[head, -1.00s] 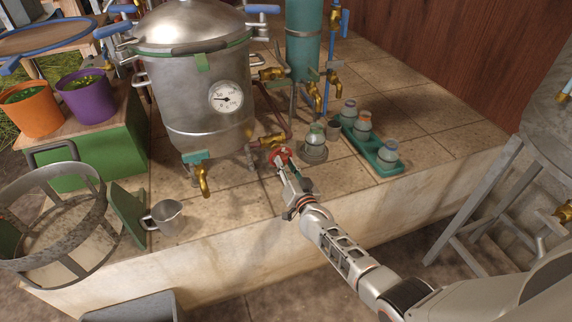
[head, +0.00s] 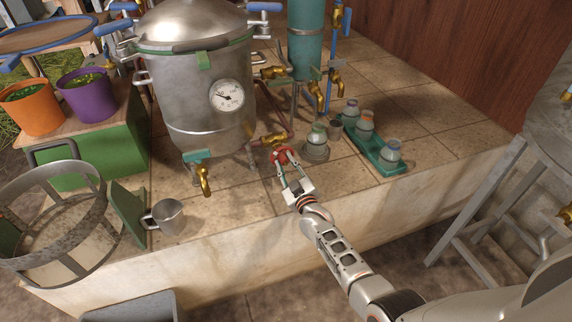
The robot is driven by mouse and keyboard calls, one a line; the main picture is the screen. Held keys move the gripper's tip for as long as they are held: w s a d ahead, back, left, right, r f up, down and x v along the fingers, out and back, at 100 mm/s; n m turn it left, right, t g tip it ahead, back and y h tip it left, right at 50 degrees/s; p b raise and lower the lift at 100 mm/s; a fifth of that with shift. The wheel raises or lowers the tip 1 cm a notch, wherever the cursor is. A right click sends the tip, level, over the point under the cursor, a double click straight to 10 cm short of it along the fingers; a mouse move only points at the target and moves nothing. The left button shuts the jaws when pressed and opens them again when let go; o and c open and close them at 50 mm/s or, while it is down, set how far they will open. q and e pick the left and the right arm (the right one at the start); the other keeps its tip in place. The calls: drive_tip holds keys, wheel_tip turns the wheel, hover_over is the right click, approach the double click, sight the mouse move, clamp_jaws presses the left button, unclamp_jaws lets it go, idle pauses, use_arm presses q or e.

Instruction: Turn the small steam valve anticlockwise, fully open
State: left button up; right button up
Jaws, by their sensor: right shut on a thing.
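The small steam valve has a red handwheel (head: 283,155) on brass fittings (head: 272,140), low at the right foot of the steel still (head: 205,85). My right gripper (head: 284,163) reaches in from the lower right and is shut on the red handwheel, one finger at each side. The fingers partly hide the wheel, so I cannot tell how far it is turned. A round dial gauge (head: 227,95) is on the still's front. My left gripper is not in view.
A jar (head: 317,138) stands close to the right of the wheel, and a green tray (head: 388,166) with several jars is beyond it. A brass tap (head: 204,180) and a metal mug (head: 169,216) are to the left. The tiles in front are clear.

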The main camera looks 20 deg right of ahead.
drive_tip(key=n, duration=0.2)
drive_tip(key=n+b, duration=0.1)
drive_tip(key=n, duration=0.1)
drive_tip(key=n+b, duration=0.1)
drive_tip(key=n, duration=0.1)
drive_tip(key=shift+a+f, duration=0.1)
drive_tip(key=shift+f, duration=0.2)
drive_tip(key=shift+r+n+b, duration=0.1)
drive_tip(key=shift+n+b, duration=0.4)
drive_tip(key=shift+n, duration=1.3)
drive_tip(key=o, duration=1.1)
drive_tip(key=shift+r, duration=0.1)
drive_tip(key=s, duration=1.2)
